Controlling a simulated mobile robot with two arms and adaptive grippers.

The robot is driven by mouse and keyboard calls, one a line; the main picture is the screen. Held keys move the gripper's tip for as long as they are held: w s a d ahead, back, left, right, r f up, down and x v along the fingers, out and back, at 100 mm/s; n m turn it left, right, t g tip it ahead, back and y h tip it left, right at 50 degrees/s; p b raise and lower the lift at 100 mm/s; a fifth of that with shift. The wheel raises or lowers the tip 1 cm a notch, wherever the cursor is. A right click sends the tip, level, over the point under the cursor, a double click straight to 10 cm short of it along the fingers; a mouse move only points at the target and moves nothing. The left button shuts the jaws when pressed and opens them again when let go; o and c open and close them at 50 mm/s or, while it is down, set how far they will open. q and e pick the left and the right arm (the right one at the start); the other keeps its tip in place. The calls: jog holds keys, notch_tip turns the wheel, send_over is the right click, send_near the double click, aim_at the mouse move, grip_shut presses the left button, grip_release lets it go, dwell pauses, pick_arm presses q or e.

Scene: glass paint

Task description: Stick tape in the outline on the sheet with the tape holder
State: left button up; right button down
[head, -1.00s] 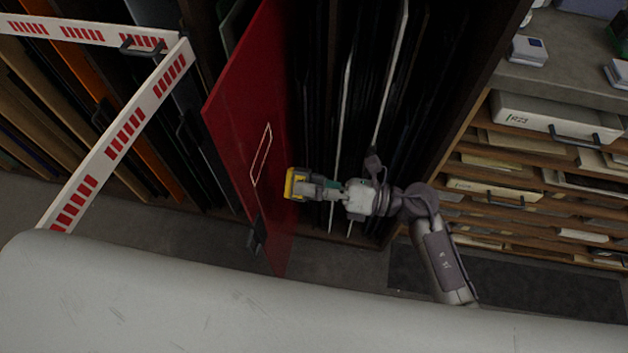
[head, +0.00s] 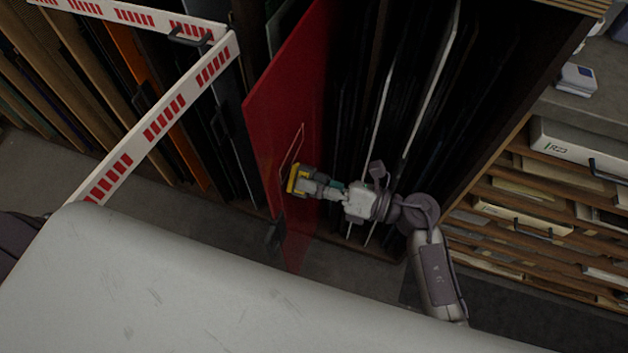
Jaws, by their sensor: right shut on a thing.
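The red glass sheet (head: 268,110) stands on edge, pulled partly out of a dark rack. A pale thin outline (head: 296,141) is drawn on its face. My right gripper (head: 312,186) is shut on the yellow and dark tape holder (head: 297,180). The tape holder is in front of the sheet, over the lower part of the outline and hiding some of it. I cannot tell whether it touches the sheet. My left gripper is not in view; a dark piece at the left edge may be part of my left arm.
A white barrier with red marks (head: 150,130) crosses the left side. A dark clamp-like piece (head: 275,234) sits at the sheet's lower edge. Drawers (head: 565,150) are at the right. More upright sheets (head: 425,85) fill the rack. A large pale surface (head: 180,290) covers the lower front.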

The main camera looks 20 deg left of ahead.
jog(key=shift+a, duration=1)
jog(key=shift+w, duration=0.1)
